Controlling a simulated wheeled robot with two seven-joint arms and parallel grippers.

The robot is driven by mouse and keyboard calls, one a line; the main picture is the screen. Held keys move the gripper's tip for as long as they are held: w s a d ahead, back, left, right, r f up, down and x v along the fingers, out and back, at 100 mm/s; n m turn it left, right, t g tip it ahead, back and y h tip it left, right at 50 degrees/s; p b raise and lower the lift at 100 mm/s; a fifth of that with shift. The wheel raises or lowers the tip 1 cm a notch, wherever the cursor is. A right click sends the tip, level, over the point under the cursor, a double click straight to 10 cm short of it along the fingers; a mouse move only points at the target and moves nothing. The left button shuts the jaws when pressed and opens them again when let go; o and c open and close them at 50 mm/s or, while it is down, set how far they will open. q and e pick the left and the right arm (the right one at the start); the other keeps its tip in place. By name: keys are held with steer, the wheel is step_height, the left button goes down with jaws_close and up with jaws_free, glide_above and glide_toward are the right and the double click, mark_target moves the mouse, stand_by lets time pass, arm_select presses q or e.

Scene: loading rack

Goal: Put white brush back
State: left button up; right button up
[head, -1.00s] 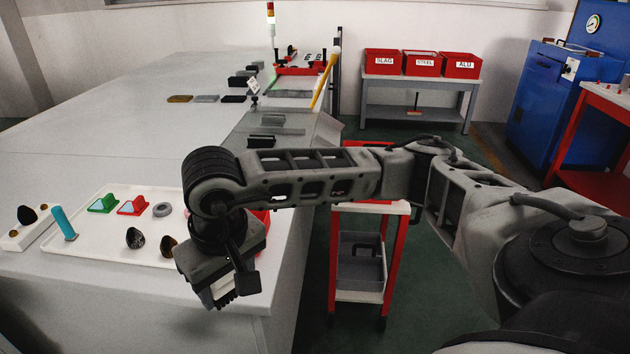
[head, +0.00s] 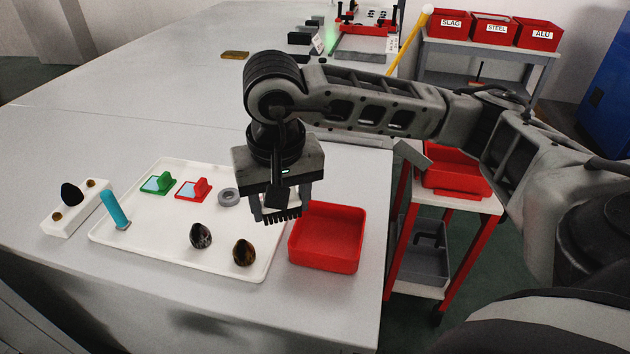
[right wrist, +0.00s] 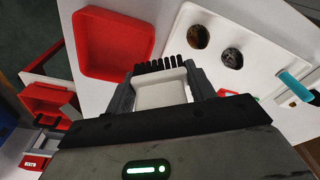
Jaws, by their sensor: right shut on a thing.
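My right gripper (head: 281,205) is shut on the white brush, above the right edge of the white tray. In the right wrist view the brush (right wrist: 161,92) shows as a white block with a row of black bristles, between the two fingers of the right gripper (right wrist: 165,88). In the head view the bristles (head: 281,215) point down and the gripper hides most of the body. The white tray (head: 140,240) lies on the table and also shows in the right wrist view (right wrist: 230,80). My left gripper is not in view.
A red open bin (head: 326,238) stands right of the tray. On the tray are two dark stones, a grey ring (head: 228,197), green and red pieces and a teal-handled tool (head: 113,209). A white block (head: 75,208) lies left. A red-framed cart (head: 445,200) stands beyond the table's right edge.

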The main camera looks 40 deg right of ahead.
steer(key=s+d+r+m+b, duration=0.1)
steer(key=d+r+m+b, duration=0.1)
steer(key=d+r+m, duration=0.3)
steer(key=m+b, duration=0.1)
steer(key=b, duration=0.1)
glide_above(337, 196)
steer(key=s+a, duration=0.1)
steer(key=shift+h, duration=0.4)
steer(key=f, duration=1)
steer(key=shift+a, duration=0.2)
steer(key=shift+w+d+f+p, duration=0.15)
steer(key=shift+d+f+p, duration=0.15)
steer(key=shift+f, duration=0.2)
steer(key=shift+w+d+f+p, duration=0.1)
steer(key=shift+f+p, duration=0.1)
steer(key=shift+f, duration=0.7)
steer(key=shift+d+f+p, duration=0.1)
steer(key=shift+f+p, duration=0.05)
steer(key=shift+f, duration=0.75)
steer(key=shift+f, duration=0.2)
steer(key=o, duration=1)
steer(key=shift+o, duration=0.2)
